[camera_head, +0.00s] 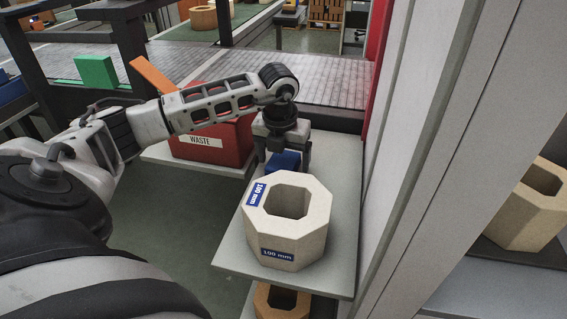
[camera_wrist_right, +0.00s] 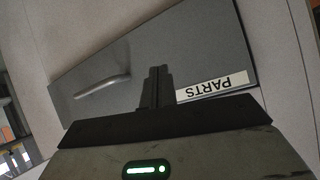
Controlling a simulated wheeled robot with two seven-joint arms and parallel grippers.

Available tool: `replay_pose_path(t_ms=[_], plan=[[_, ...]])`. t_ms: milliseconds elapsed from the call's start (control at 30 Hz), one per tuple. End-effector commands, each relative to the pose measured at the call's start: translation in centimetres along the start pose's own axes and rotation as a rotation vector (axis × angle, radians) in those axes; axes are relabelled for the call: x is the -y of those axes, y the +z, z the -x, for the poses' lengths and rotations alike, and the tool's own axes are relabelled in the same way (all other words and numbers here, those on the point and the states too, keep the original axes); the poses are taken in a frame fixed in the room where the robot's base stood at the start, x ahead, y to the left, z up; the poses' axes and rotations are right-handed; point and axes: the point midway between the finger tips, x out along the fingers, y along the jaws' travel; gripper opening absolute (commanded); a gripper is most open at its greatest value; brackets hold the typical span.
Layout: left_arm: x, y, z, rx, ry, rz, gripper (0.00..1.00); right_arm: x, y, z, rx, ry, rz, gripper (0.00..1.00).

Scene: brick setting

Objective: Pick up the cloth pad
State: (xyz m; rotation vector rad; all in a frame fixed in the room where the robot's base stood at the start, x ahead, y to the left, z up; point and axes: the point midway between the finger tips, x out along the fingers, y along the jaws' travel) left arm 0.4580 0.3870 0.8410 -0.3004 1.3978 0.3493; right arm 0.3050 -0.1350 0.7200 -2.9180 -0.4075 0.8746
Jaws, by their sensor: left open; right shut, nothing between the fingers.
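A small blue object (camera_head: 284,162), which may be the cloth pad, is on the grey shelf (camera_head: 338,200) just behind the octagonal block. Its lower part is hidden by that block. My left gripper (camera_head: 283,148) points down over the blue object, with its fingers around or right beside it; the exact contact cannot be told. The left gripper is open. My right gripper (camera_wrist_right: 157,86) is shut and empty in the right wrist view, in front of a grey drawer front labelled PARTS (camera_wrist_right: 215,50).
A beige octagonal block (camera_head: 315,222) with 100 mm labels stands close in front of the left gripper. A red WASTE bin (camera_head: 208,150) is to its left. A pale wall panel (camera_head: 425,110) rises on the right. A drawer handle (camera_wrist_right: 103,86) shows in the right wrist view.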

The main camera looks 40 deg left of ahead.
Motion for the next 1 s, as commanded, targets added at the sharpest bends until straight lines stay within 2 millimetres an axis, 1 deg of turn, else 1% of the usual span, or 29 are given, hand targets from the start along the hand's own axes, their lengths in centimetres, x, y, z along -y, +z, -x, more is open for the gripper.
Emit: replay_pose_path(t_ms=[167,467,500,567,600,667,1000], plan=[[-0.01,-0.05,-0.33,0.000,0.000,0.000,0.85,0.01,0.25,0.00,0.001,0.000,-0.002,0.00],[-0.02,-0.05,-0.35,0.000,0.000,0.000,0.85,0.04,0.10,0.07,-0.002,-0.001,-0.002,0.00],[-0.02,-0.05,-0.35,0.000,0.000,0.000,0.79,0.04,0.10,0.07,-0.002,-0.001,-0.002,0.00],[-0.02,-0.06,-0.35,0.000,0.000,0.000,0.62,0.03,0.10,0.07,-0.002,-0.001,-0.002,0.00],[-0.02,-0.05,-0.35,0.000,0.000,0.000,0.51,0.03,0.10,0.07,-0.002,-0.001,-0.002,0.00],[-0.02,-0.06,-0.35,0.000,0.000,0.000,0.36,0.03,0.10,0.07,-0.002,-0.001,-0.002,0.00],[-0.01,0.00,-0.09,0.000,0.000,0.000,0.36,0.04,-0.03,0.13,-0.001,0.000,-0.002,0.00]])
